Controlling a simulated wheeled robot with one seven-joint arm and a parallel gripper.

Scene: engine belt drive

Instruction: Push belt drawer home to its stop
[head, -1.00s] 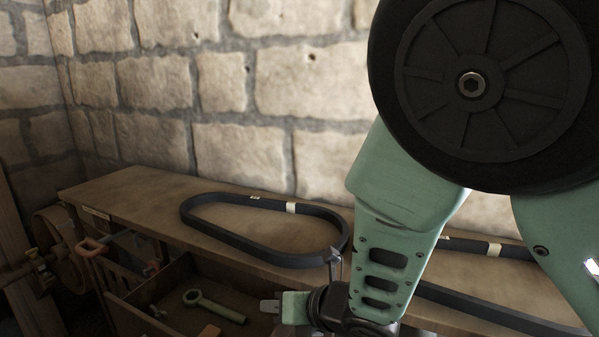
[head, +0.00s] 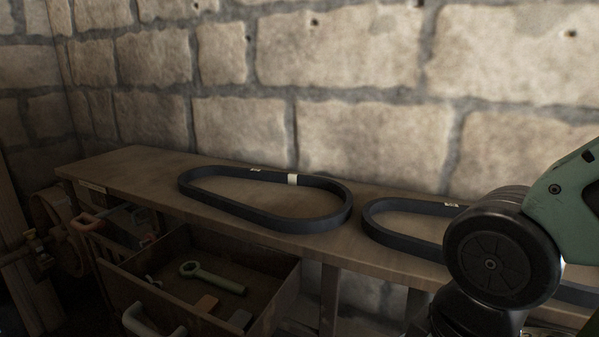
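The belt drawer (head: 283,292) stands pulled out from under the bench at the lower left of the head view. Its front panel has a pale curved handle (head: 138,320) near the bottom edge. My gripper is outside the view; only part of my arm shows at the right, apart from the drawer.
A stone wall stands behind.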

